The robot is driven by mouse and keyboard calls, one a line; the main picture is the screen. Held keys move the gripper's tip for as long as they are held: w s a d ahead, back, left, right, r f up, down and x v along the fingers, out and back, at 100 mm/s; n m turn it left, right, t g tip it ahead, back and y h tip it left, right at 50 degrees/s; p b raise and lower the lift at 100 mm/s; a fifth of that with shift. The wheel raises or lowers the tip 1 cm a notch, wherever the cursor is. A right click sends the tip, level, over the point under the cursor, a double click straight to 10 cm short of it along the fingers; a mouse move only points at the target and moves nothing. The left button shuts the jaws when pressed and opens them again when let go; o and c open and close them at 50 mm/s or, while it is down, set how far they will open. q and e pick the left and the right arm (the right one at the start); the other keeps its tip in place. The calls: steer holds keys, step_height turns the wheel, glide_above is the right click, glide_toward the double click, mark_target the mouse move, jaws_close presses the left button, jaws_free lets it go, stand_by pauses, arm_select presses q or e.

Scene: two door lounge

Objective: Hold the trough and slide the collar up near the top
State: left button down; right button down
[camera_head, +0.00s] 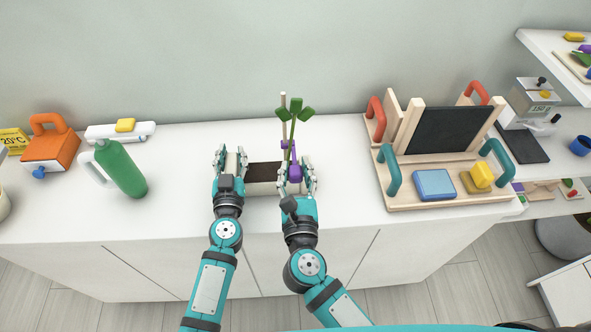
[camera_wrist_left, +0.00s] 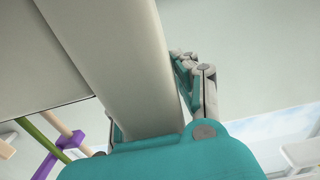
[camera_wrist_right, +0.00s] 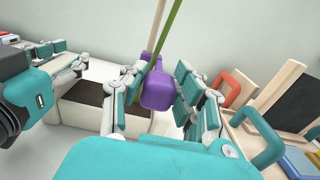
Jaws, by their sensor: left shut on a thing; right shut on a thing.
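The cream trough (camera_head: 262,189) with dark soil stands on the white counter. A wooden stake (camera_head: 283,108) and a green plant (camera_head: 297,110) with several leaves rise at its right end. My left gripper (camera_head: 231,160) is shut on the trough's left end; the trough wall (camera_wrist_left: 110,60) fills much of the left wrist view. My right gripper (camera_head: 297,176) is shut on the collar, whose purple block (camera_wrist_right: 158,93) shows between the fingers in the right wrist view.
A green jug (camera_head: 122,168), an orange container (camera_head: 52,150) and a white scale-like item (camera_head: 120,131) stand left. A wooden rack with a dark board (camera_head: 440,130) and a tray with a blue block (camera_head: 433,184) stand right. Space above the plant is clear.

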step_height(320, 180, up, 9)
steer(key=shift+f, duration=0.2)
stand_by(0.3)
steer(key=c, duration=1)
jaws_free()
steer(key=shift+o, duration=0.2)
steer(key=shift+f, duration=0.1)
steer(key=shift+s, duration=0.1)
steer(key=s, duration=1.2)
